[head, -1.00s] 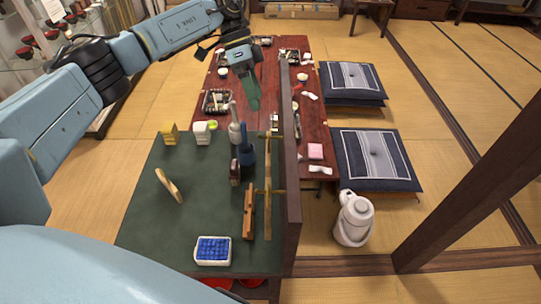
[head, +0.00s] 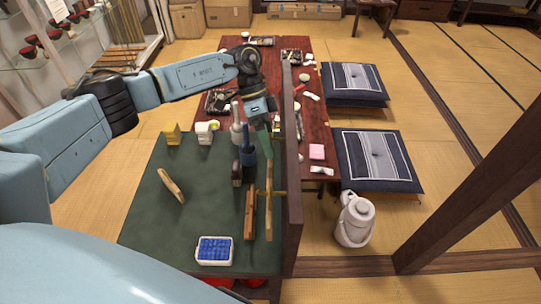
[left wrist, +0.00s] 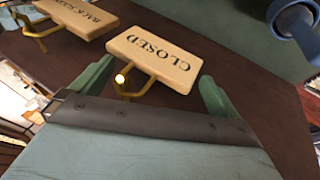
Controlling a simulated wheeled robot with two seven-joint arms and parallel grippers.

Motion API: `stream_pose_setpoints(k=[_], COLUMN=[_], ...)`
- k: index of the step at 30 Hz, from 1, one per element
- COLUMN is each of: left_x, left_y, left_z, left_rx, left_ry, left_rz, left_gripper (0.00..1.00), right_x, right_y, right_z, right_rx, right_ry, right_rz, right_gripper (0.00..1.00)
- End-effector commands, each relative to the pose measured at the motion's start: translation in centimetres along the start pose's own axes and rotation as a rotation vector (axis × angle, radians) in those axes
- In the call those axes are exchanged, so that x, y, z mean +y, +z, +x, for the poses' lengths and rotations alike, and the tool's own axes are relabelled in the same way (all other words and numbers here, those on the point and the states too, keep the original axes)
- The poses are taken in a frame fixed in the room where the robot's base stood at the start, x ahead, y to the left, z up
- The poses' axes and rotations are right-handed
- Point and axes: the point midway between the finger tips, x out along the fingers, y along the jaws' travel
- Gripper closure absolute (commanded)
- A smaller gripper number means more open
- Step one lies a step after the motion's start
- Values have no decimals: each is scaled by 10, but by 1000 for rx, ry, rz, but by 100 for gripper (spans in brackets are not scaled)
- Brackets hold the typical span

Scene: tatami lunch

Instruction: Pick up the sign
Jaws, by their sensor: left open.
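The wooden sign lettered CLOSED (left wrist: 158,58) hangs on a brass hook (left wrist: 130,80) against a dark brown panel. In the left wrist view its lettering is upside down. My left gripper (left wrist: 157,80) is open, with one green finger near each side edge of this sign; contact cannot be told. In the head view the gripper (head: 267,148) is beside the dark panel (head: 291,170), above the green counter. A second wooden sign, lettered BACK SOON (left wrist: 75,18), hangs at the upper left in the wrist view. My right gripper is out of view.
A blue bottle (head: 247,152) and a white bottle (head: 236,128) stand close left of the gripper. A tray of blue pieces (head: 214,262) and a tan wooden piece (head: 171,185) are on the green counter (head: 150,225). The counter's left part has bare room.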

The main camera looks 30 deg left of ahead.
Motion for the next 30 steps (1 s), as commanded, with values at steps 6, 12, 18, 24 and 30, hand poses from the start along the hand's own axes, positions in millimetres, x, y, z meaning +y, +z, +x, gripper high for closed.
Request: stream_pose_setpoints(k=[6,12,18,24,30], left_x=[0,0,-1,-2,-3], left_y=[0,0,1,2,2], left_z=[-1,-1,0,1,1], left_rx=[0,0,-1,-2,-2], left_ry=[0,-1,-4,-6,-6], left_rz=[0,0,-3,-5,-8], left_gripper=[16,42,68,89,92], right_x=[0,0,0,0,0], right_y=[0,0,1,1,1], right_z=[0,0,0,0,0], right_rx=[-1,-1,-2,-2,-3], right_ry=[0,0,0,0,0], right_rz=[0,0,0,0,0], right_gripper=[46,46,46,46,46])
